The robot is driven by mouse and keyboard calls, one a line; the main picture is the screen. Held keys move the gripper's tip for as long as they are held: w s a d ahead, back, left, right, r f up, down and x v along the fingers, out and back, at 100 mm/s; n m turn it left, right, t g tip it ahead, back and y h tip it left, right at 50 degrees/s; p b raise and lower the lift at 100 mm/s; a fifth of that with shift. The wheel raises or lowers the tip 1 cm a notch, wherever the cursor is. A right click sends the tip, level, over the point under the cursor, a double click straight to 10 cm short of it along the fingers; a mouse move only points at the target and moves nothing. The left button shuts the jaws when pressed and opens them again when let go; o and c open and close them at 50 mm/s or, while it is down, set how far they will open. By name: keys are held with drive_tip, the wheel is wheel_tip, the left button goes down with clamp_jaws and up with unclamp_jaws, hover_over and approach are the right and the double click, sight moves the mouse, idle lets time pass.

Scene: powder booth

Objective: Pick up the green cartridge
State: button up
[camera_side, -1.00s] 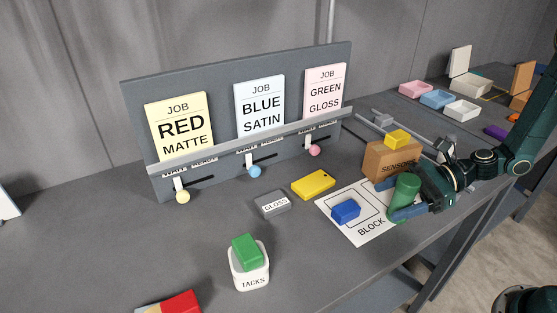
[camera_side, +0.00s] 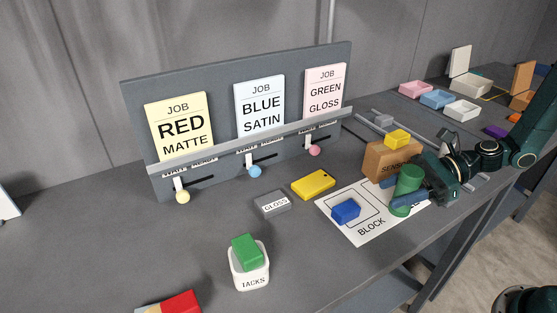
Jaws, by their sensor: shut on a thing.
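The green cartridge (camera_side: 406,184) is an upright-looking, slightly tilted dark green cylinder over the right part of the white BLOCK sheet (camera_side: 362,236). My gripper (camera_side: 405,196) comes in from the right and is shut on the cartridge, with a blue finger across its lower part. The arm side hides some of its right side. I cannot tell whether its bottom touches the sheet.
A blue block (camera_side: 345,211) lies on the sheet, left of the cartridge. A brown SENSORS box (camera_side: 380,162) with a yellow block (camera_side: 397,138) stands close behind. A yellow block (camera_side: 313,185), grey GLOSS block (camera_side: 272,204) and TACKS cup (camera_side: 249,276) holding a green block (camera_side: 247,251) are further left.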

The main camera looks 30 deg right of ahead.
sight(405, 171)
drive_tip(key=shift+r, duration=3.9)
